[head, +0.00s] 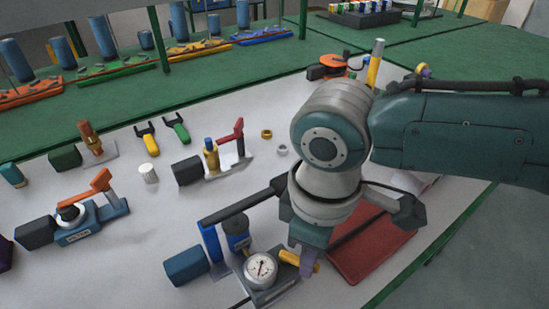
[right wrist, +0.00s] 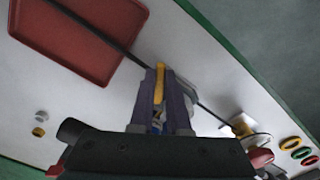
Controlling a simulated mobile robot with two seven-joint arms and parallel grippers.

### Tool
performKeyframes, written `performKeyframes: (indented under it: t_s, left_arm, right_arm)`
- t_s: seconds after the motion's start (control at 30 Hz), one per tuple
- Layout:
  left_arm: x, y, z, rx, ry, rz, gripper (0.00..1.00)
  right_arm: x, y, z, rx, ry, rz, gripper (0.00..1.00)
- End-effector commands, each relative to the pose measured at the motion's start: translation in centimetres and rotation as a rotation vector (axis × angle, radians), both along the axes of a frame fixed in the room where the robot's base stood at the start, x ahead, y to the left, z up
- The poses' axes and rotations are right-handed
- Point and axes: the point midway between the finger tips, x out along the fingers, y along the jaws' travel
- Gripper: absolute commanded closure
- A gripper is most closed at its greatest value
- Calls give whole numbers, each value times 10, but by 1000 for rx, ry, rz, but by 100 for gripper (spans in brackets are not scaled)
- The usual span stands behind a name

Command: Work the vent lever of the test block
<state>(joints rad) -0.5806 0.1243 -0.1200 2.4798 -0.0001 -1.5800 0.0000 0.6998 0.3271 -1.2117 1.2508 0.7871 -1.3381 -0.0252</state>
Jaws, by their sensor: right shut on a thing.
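The test block stands at the front of the white table top, with a round white pressure gauge (head: 261,268), a blue block (head: 186,266) and a blue upright post (head: 211,243). Its yellow vent lever (head: 289,257) sticks out to the right of the gauge. My right gripper (head: 307,262) comes down from above and is shut on the lever's outer end. In the right wrist view the yellow lever (right wrist: 159,83) lies between the two purple fingers of the right gripper (right wrist: 162,98). The lever's pivot is partly hidden. My left gripper is not in view.
A red tray (head: 372,246) lies right of the gripper, close behind it. A brass-valve fixture (head: 211,158) and a blue fixture with an orange handle (head: 90,212) stand to the left. Loose rings (head: 266,134) lie behind. White table (head: 150,275) is clear at front left.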

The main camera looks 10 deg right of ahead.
Motion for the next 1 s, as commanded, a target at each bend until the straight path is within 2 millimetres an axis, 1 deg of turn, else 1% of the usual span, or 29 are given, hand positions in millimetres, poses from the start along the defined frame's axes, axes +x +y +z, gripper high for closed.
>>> performKeyframes:
  t_s: [0.27,0.6,0.8,1.0]
  left_arm:
    - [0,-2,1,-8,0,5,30]
    - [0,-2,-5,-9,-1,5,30]
    - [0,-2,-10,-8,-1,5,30]
    - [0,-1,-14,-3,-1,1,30]
  right_arm:
    - [8,-5,0,0,0,262,100]
    - [20,-7,-1,2,-1,584,100]
    - [26,-7,-1,2,-1,756,100]
    - [31,-6,-1,2,-1,892,100]
